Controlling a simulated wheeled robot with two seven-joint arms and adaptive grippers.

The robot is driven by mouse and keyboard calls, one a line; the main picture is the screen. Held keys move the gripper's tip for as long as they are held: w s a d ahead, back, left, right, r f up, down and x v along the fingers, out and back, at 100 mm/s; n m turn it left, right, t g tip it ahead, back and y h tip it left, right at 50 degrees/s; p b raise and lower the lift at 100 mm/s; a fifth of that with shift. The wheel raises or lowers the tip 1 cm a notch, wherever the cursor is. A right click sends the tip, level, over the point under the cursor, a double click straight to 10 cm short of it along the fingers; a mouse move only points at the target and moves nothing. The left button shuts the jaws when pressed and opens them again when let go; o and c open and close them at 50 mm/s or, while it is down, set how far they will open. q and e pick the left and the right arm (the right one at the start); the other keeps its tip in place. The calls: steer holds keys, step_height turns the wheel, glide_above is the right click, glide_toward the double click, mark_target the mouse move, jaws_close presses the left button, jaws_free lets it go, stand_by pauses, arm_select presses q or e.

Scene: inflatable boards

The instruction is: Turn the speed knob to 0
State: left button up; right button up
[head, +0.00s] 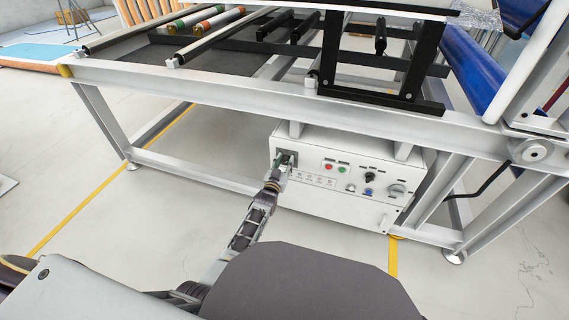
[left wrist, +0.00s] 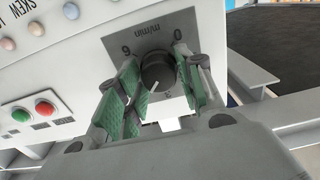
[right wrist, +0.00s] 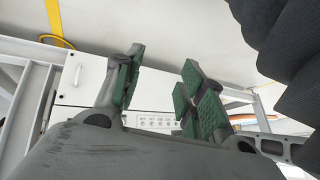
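The speed knob (left wrist: 158,72) is black and round with a white pointer line. It sits on a plate marked m/min, with a 0 and a 6 beside it. In the left wrist view the pointer aims down and slightly left, away from the lettering. My left gripper (left wrist: 162,98) has its green-padded fingers on either side of the knob, with narrow gaps; firm contact is not visible. In the head view the left gripper (head: 284,162) is at the left end of the control box (head: 330,195) and covers the knob. My right gripper (right wrist: 160,75) is open and empty.
Red (head: 329,167) and green (head: 342,170) buttons sit right of the speed knob. A blue knob (head: 368,191) and a grey rotary switch (head: 396,190) are farther right. The grey machine frame (head: 270,99) runs above the box. The floor in front is clear.

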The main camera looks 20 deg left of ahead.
arm_select(q)
steer(key=c, duration=0.3)
steer(key=shift+n, duration=0.3)
